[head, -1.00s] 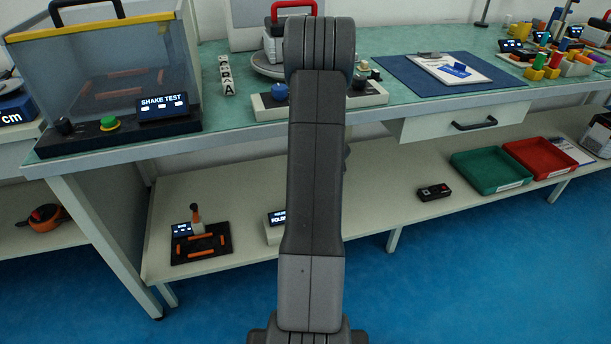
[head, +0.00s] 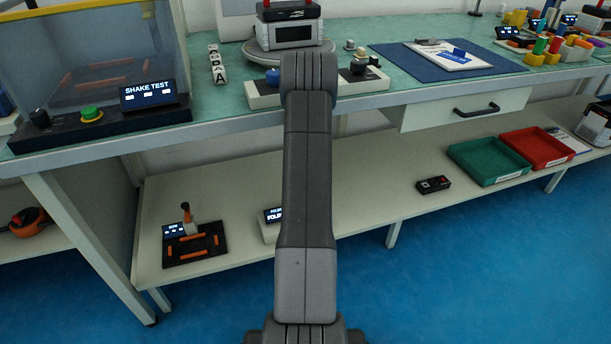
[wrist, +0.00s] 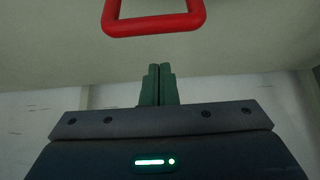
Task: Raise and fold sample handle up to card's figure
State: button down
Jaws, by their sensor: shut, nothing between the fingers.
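The sample is a pale box (head: 292,35) with a dark top and a red handle (head: 264,3), cut by the upper picture edge. It stands on a round grey turntable (head: 262,52) on the bench. In the wrist view a red handle loop (wrist: 153,25) shows at the top, beyond my fingertips and apart from them. My gripper (wrist: 159,72) has its green fingers together and empty. In the head view my arm hides the gripper. A white card (head: 447,62) with a blue piece lies on the blue mat; its figure is too small to read.
A base with a blue knob (head: 273,77) stands before the turntable, partly behind my arm. The shake test tank (head: 90,60) is at left, lettered blocks (head: 216,63) beside it. Colored blocks (head: 545,45) crowd the right. Green (head: 488,160) and red (head: 538,146) trays lie on the lower shelf.

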jog(key=shift+s+d+f+b, duration=0.1)
jog(key=shift+s+d+b, duration=0.2)
jog(key=shift+s+b, duration=0.55)
jog(key=shift+s+d+f+b, duration=0.1)
jog(key=shift+s+d+b, duration=0.15)
jog(key=shift+s+b, duration=0.55)
jog(key=shift+s+d+r+p, duration=0.1)
jog(key=shift+s+d+p, duration=0.1)
jog(key=shift+p, duration=0.55)
